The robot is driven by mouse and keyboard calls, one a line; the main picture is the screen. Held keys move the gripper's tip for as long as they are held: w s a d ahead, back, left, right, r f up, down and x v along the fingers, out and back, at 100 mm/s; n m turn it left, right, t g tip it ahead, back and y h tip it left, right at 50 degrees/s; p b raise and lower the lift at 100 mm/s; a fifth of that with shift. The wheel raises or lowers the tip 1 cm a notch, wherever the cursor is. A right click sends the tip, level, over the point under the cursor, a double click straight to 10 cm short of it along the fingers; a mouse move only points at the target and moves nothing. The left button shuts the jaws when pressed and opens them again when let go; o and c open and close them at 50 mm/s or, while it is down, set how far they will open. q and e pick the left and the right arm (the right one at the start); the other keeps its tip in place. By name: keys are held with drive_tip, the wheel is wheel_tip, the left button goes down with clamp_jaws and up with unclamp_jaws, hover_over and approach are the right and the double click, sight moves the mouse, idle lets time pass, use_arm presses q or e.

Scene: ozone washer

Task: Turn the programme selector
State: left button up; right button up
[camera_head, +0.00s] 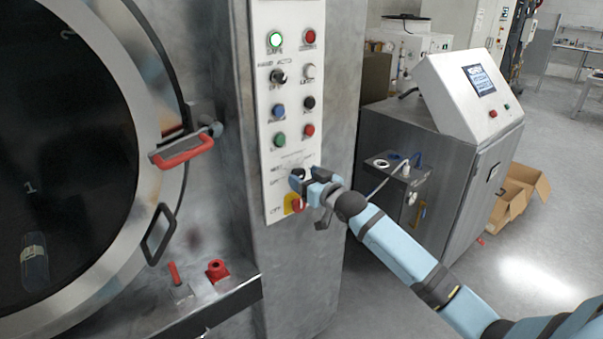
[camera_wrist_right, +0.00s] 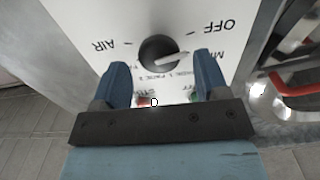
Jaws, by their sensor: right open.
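The programme selector is a round black knob (camera_wrist_right: 158,52) with a pale pointer on a white panel. In the right wrist view its pointer aims right, toward a label starting with M; AIR is at the left and OFF at the upper right. My right gripper (camera_wrist_right: 160,72) is open, with one blue finger on each side below the knob, apart from it as far as I can tell. In the head view my right gripper (camera_head: 308,181) is at the lower part of the white panel (camera_head: 288,213) and largely hides the selector. My left gripper is not in view.
Lit and coloured buttons, including a green one (camera_head: 275,40), fill the panel above. A yellow-backed red knob (camera_head: 292,204) sits just below the gripper. A round door with a red handle (camera_head: 182,152) is at left. A grey cabinet (camera_head: 440,170) stands behind my right arm.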

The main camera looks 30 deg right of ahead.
drive_tip(key=shift+w+a, duration=0.1)
drive_tip(key=shift+w, duration=0.9)
drive_tip(key=c, duration=0.9)
